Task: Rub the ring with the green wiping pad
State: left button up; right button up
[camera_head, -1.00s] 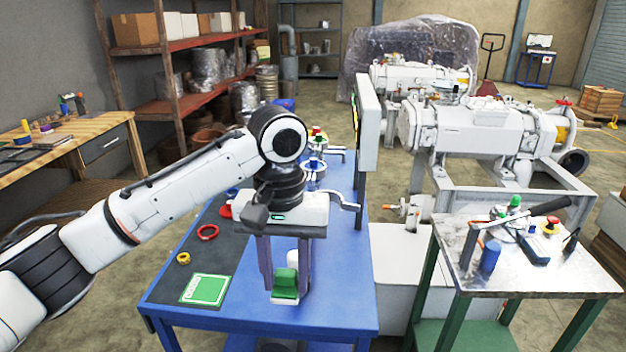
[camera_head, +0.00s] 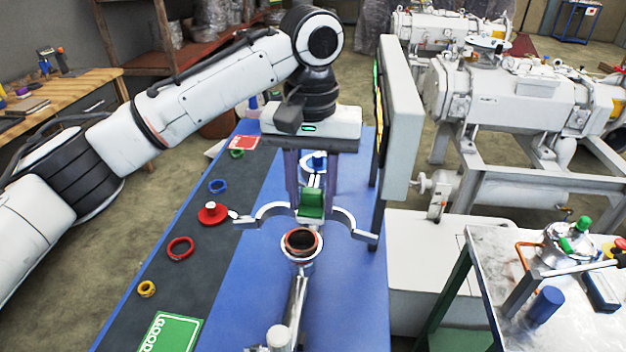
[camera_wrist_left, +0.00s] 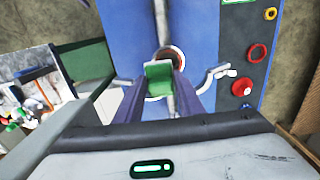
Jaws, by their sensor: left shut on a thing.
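My left gripper (camera_head: 311,198) points down and is shut on the green wiping pad (camera_head: 311,204), one finger on each side of it. The pad also shows between the fingers in the left wrist view (camera_wrist_left: 159,78). A reddish-brown ring (camera_head: 290,243) sits on the open end of a metal pipe on the blue table. In the head view the pad appears just beyond the ring, close to it. In the left wrist view the ring (camera_wrist_left: 180,56) is partly hidden behind the pad. I cannot tell whether they touch. My right gripper is not in view.
An open metal clamp (camera_head: 345,218) spreads its arms on both sides of the pipe end. Loose red (camera_head: 180,248), yellow (camera_head: 146,289) and blue (camera_head: 218,186) rings lie on the dark mat at left. A tall white panel (camera_head: 402,115) stands close on the right.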

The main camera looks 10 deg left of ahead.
pick_arm(q)
jog(key=shift+f, duration=3.2)
jog(key=shift+w+a+f, duration=0.1)
jog(key=shift+a+f, duration=0.15)
jog(key=shift+a, duration=0.35)
jog(key=shift+c, duration=0.4)
jog(key=shift+a+f, duration=0.1)
jog(key=shift+a, duration=1.1)
jog(key=d, duration=0.3)
jog(key=shift+d, duration=0.15)
jog(key=shift+a, duration=1.65)
jog(key=shift+d, duration=1.7)
jog(key=shift+a, duration=1.7)
jog(key=shift+d, duration=1.75)
jog(key=shift+d+r, duration=0.1)
jog(key=shift+r, duration=3.95)
